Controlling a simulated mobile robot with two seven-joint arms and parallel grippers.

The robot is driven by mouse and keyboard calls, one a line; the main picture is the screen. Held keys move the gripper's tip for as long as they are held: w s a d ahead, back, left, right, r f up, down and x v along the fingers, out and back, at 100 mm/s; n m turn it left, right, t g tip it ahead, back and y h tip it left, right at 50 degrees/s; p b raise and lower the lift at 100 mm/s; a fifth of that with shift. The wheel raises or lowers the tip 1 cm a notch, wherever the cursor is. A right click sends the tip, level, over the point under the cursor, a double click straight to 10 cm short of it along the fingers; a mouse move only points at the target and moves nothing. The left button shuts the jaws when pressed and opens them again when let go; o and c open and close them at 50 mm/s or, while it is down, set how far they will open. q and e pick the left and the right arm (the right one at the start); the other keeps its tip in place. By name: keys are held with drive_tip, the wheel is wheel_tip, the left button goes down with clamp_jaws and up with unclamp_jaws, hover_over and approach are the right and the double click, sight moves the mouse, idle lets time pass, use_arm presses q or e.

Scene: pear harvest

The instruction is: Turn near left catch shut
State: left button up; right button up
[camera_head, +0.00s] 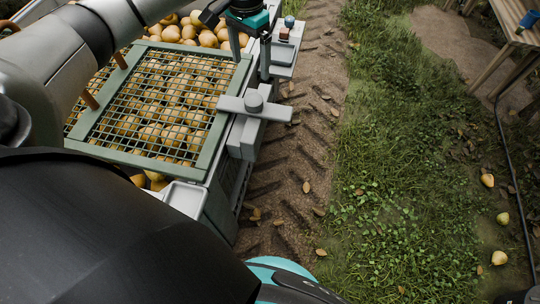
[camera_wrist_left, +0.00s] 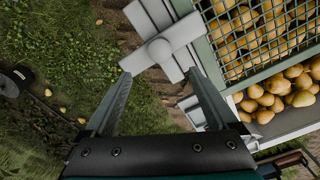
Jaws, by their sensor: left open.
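The near catch (camera_head: 254,103) is a pale grey bar with a round knob, on a grey block beside the green mesh lid (camera_head: 105,152). In the head view its bar lies crosswise, its left end at the lid's frame edge. The catch also shows in the left wrist view (camera_wrist_left: 160,50), its bar slanting past the fingertips. My left gripper (camera_head: 251,70) is open and empty, just beyond the catch in the head view. Its two fingers (camera_wrist_left: 159,75) point toward the catch in the wrist view, apart from each other. I cannot tell whether they touch it. My right gripper is not in view.
Pears fill the crate under the lid, and more pears (camera_head: 190,31) lie behind it. A grey box with small knobs (camera_head: 283,48) stands beyond the catch. A rutted dirt track and grass lie to the right, with a few fallen pears (camera_head: 499,257) and a wooden bench (camera_head: 515,20).

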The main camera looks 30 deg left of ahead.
use_arm(q)
drive_tip(key=s+d+f+m+t+h, duration=0.1)
drive_tip(key=s+d+f+m, duration=0.1)
drive_tip(key=s+d+f, duration=0.5)
drive_tip(key=s+d+f+m+t+h, duration=0.1)
drive_tip(key=s+d+f, duration=0.2)
drive_tip(key=s+d, duration=0.5)
drive_tip(key=shift+s+a+f+n+t+p, duration=0.15)
drive_tip(key=shift+s+f+n+t, duration=0.15)
drive_tip(key=shift+s, duration=0.35)
drive_tip(key=shift+s+a+f+n+t+p, duration=0.1)
drive_tip(key=shift+s+n+t+p, duration=0.1)
drive_tip(key=shift+s+n, duration=0.4)
drive_tip(key=shift+s+a+f+n+t+p, duration=0.1)
drive_tip(key=shift+s+f+n+t+p, duration=0.1)
drive_tip(key=shift+s, duration=0.55)
